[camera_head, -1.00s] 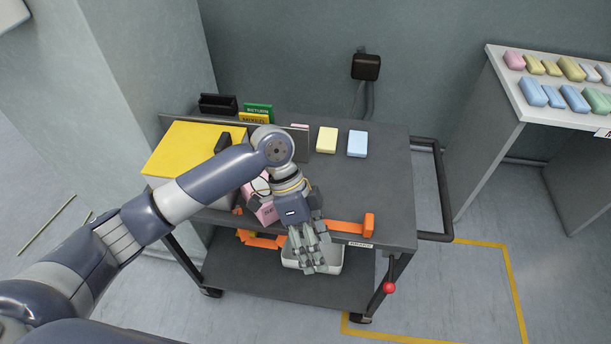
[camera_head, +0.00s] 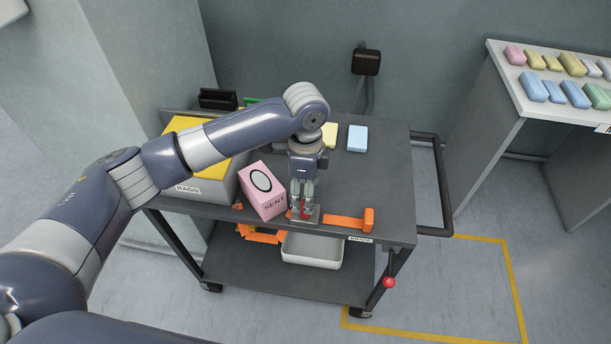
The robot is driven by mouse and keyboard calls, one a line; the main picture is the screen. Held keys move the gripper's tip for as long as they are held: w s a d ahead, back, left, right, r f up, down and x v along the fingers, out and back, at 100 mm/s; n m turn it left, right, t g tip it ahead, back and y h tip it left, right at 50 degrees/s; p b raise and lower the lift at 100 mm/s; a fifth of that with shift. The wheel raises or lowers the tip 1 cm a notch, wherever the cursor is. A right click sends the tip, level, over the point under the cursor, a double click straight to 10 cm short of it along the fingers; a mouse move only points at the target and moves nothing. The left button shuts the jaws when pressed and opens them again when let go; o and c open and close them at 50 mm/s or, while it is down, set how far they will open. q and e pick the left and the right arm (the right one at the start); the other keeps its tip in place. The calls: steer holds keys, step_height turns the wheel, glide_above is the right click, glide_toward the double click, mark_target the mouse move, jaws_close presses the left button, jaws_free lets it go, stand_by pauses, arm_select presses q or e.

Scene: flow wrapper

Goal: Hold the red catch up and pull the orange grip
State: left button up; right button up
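The orange grip (camera_head: 369,218) is an upright block at the right end of an orange bar along the cart's front edge. A small red part (camera_head: 303,209), apparently the red catch, shows between the fingertips of my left gripper (camera_head: 303,213), at the bar's left end. My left gripper points down from above there, and its fingers hide most of the red part. I cannot tell whether they are closed on it. My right gripper is not in view.
A pink box (camera_head: 263,190) stands tilted close left of my gripper, beside the yellow-topped box (camera_head: 188,136). A white tray (camera_head: 312,251) sits on the lower shelf. A red ball knob (camera_head: 389,283) is at the cart's right leg. The right part of the cart top (camera_head: 385,190) is clear.

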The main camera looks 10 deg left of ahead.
arm_select(q)
step_height(320, 180, down, 6)
steer(key=shift+r, duration=0.1)
steer(key=shift+c, duration=0.2)
